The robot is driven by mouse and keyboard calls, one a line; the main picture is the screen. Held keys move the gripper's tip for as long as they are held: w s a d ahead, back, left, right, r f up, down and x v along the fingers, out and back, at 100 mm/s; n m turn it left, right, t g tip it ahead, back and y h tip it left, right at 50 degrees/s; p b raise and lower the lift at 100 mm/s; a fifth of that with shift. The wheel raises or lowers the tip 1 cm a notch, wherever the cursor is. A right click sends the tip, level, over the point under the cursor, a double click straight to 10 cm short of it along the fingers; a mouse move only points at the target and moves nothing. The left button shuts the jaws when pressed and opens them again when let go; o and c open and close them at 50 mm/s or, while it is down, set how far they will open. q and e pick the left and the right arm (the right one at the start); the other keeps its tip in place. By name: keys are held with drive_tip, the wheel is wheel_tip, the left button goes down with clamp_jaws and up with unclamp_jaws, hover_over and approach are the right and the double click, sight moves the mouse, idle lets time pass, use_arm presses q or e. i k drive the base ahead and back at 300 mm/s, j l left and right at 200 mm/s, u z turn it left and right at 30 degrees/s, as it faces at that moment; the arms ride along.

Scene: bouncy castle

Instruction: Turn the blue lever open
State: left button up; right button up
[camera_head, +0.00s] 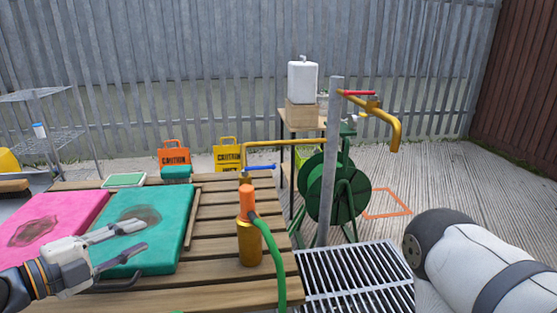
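The blue lever (261,166) sits on a small brass valve (245,177) at the left end of a yellow pipe (285,143), above the far part of the wooden slatted table. It points to the right, roughly level. My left gripper (141,236) is open and empty over the teal pad, to the left of and nearer than the lever, well apart from it. My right gripper is out of view; only a white and dark link of my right arm shows at lower right.
An orange-topped brass nozzle (249,240) with a green hose (272,262) stands below the valve. A grey post (330,165) carries a red lever (358,93). A pink pad (45,230) and teal pad (165,245) cover the table's left. A metal grate (355,280) lies right.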

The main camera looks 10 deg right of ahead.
sight(259, 168)
drive_tip(key=i+l, duration=0.3)
drive_tip(key=l, duration=0.2)
drive_tip(key=i+l, duration=0.35)
drive_tip(key=l, duration=0.1)
